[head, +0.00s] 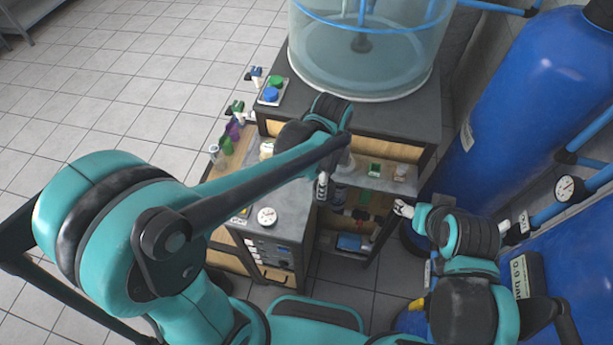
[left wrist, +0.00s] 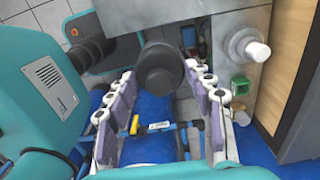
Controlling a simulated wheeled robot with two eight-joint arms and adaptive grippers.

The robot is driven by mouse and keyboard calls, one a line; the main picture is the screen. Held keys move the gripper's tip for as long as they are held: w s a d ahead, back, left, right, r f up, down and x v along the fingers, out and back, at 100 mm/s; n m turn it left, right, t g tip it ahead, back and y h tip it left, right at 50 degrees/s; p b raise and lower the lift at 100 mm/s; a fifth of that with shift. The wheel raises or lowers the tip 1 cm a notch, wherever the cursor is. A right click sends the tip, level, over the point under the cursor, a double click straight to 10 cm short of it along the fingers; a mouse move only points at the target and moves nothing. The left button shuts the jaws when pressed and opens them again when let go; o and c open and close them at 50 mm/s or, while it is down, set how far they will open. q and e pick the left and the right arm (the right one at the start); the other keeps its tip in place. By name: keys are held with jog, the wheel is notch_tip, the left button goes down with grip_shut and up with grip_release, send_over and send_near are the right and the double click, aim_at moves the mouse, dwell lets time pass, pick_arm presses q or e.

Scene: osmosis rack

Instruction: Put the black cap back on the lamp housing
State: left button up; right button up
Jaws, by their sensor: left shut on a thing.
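In the left wrist view a round black cap (left wrist: 160,66) sits between the fingertips of my left gripper (left wrist: 159,75). In the head view my left gripper (head: 323,185) points down beside the open shelf unit; the cap is hard to make out there. A pale cylinder with a white end (left wrist: 256,50) lies to the right of the cap, apart from it; I cannot tell whether it is the lamp housing. My right gripper (head: 403,208) is at the cabinet door's edge, its opening unclear.
Large blue tanks (head: 520,110) crowd the right side. A clear vat (head: 365,45) stands on top. Floor is free at the left.

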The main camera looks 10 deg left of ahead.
aim_at(334, 184)
pick_arm(q)
jog(key=shift+w+d+r+p, duration=0.2)
jog(key=shift+d+r+p, duration=0.1)
jog(key=shift+d+r, duration=0.3)
jog(key=shift+w+d+r+p, duration=0.15)
jog(key=shift+d+r+p, duration=0.15)
jog(key=shift+d+r, duration=0.25)
jog(key=shift+w+d+f+p, duration=0.4)
jog(key=shift+w+p, duration=0.75)
jog(key=shift+w, duration=1.7)
jog(key=shift+w+d+f+p, duration=0.25)
jog(key=shift+w+f+p, duration=0.6)
jog(key=shift+w, duration=2.05)
jog(key=shift+w+d+f+p, duration=0.15)
jog(key=shift+w+d+p, duration=0.15)
jog(key=shift+w+p, duration=1.85)
jog(key=shift+w+b, duration=0.65)
jog(key=shift+b, duration=0.5)
jog(key=shift+f+b, duration=0.9)
jog(key=shift+f, duration=0.1)
jog(key=shift+f+b, duration=0.75)
jog(key=shift+f, duration=0.1)
